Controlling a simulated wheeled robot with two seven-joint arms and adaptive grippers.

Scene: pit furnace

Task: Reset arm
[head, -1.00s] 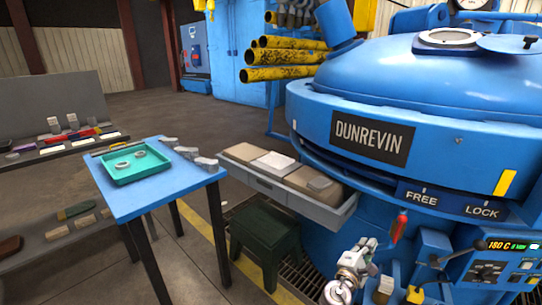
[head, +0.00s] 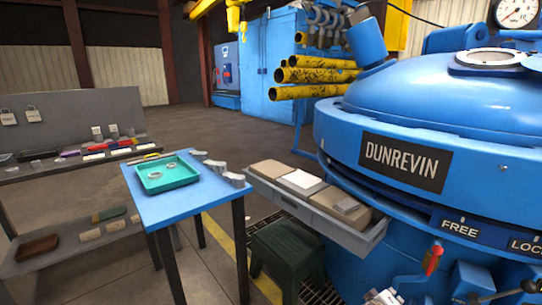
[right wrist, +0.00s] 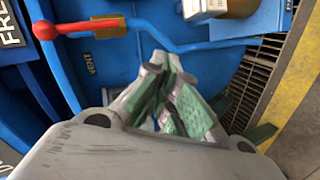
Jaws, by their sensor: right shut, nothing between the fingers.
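My right gripper (right wrist: 168,72) is shut and empty in the right wrist view, its green-padded fingers together in front of the blue furnace wall. In the head view only a small part of the right gripper (head: 384,298) shows at the bottom edge, below the furnace front. The big blue furnace (head: 440,120) with the DUNREVIN plate (head: 405,168) fills the right side. My left gripper is out of view.
A blue table (head: 190,205) bears a green tray (head: 168,186) with rings and several grey pieces beside it. A grey shelf tray (head: 350,237) juts from the furnace above a dark green stool (head: 285,250). Open floor (head: 230,130) lies behind the table.

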